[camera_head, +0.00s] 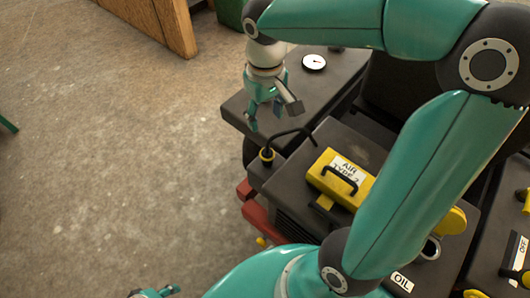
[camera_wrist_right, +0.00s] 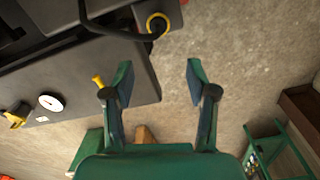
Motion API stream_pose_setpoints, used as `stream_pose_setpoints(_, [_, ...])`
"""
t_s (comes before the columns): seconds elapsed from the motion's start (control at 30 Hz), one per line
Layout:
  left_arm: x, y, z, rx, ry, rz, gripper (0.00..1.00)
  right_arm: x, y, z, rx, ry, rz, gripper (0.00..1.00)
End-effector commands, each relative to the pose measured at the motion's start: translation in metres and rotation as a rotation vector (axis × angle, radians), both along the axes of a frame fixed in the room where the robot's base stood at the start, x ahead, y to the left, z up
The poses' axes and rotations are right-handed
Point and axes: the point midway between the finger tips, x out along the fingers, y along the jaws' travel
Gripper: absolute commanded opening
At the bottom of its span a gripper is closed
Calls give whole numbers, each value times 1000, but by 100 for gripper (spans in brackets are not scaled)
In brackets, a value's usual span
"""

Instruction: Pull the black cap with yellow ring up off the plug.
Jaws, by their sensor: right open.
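The black cap with yellow ring (camera_head: 267,154) sits at the left corner of the dark machine, with a black cable bending from it to the right. In the right wrist view the yellow ring (camera_wrist_right: 157,24) shows at the top, beyond the fingertips. The plug under the cap cannot be made out. My right gripper (camera_head: 265,116) is open and empty, above and behind the cap in the head view, apart from it. Its two spread fingers (camera_wrist_right: 159,82) show in the wrist view. A small part of my left gripper (camera_head: 155,292) shows at the bottom edge; its jaws are unclear.
A yellow box marked AIR TYPE 2 (camera_head: 341,178) with a black handle stands right of the cap. A white round gauge (camera_head: 314,62) lies on the machine top behind. A wooden board (camera_head: 176,28) is at the back. The concrete floor (camera_head: 110,150) left of the machine is clear.

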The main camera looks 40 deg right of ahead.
Motion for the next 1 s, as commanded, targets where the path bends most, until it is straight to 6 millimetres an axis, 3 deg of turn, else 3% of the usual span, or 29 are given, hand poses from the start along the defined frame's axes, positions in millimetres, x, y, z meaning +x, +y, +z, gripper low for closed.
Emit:
stream_pose_setpoints(0.6, [0, 0, -27, 0, 0, 0, 40, -5, -4, -124, 1, 4, -13, 57])
stream_pose_setpoints(0.8, [0, 0, -32, 0, 0, 0, 40, -4, -4, -149, 0, 2, -13, 57])
stream_pose_setpoints(1.0, [0, 0, -33, 0, 0, 0, 40, -4, -4, -157, 1, 0, -14, 57])
